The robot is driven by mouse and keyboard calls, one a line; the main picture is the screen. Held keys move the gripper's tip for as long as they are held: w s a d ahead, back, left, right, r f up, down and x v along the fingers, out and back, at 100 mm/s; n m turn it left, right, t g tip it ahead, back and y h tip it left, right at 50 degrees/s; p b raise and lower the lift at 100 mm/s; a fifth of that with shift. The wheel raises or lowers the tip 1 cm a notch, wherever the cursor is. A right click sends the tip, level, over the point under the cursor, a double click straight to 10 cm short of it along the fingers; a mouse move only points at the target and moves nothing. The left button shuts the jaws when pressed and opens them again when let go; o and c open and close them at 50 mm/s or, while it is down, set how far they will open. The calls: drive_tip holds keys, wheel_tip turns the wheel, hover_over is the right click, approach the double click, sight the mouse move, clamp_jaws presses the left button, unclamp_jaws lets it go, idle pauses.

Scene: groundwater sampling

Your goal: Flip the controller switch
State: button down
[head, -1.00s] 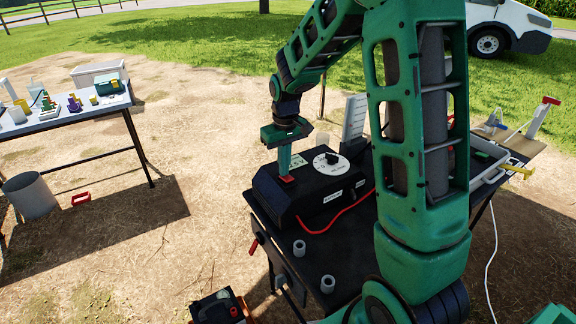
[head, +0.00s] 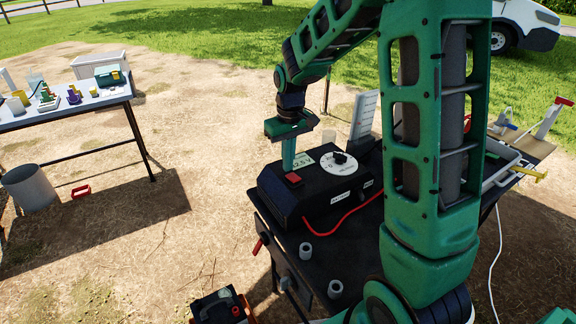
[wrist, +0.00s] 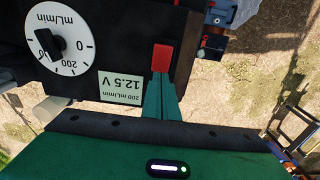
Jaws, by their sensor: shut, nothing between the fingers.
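The controller (head: 318,183) is a black box with a sloped top on the dark table. It has a red rocker switch (head: 292,179), a white dial with a black knob (head: 340,158) and a display (head: 302,161) that reads 12.5 V and 200 mL/min. My gripper (head: 289,168) is shut and empty, pointing down just behind the switch. In the wrist view, my gripper's fingertips (wrist: 160,76) are at the edge of the red switch (wrist: 162,57). I cannot tell whether they touch it.
A red cable (head: 335,223) runs from the controller's front. Grey cups (head: 306,251) stand on the table in front of it. A grey tray (head: 502,171) lies to the right, beyond my arm. Another table (head: 70,112) with small items stands at far left, with a bucket (head: 29,188) below.

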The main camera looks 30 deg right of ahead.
wheel_tip(320, 180, up, 13)
drive_tip(key=w, duration=0.1)
drive_tip(key=s+d+f+m, duration=0.2)
drive_tip(key=s+d, duration=0.1)
drive_tip(key=s, duration=0.8)
drive_tip(key=s+d+f+m, duration=0.1)
drive_tip(key=s+d+m, duration=0.1)
drive_tip(key=s, duration=0.9)
drive_tip(key=s+d+f+m, duration=0.2)
drive_tip(key=s+d+m, duration=0.1)
drive_tip(key=s, duration=0.8)
drive_tip(key=shift+s+d+f, duration=0.2)
drive_tip(key=shift+d+f, duration=0.15)
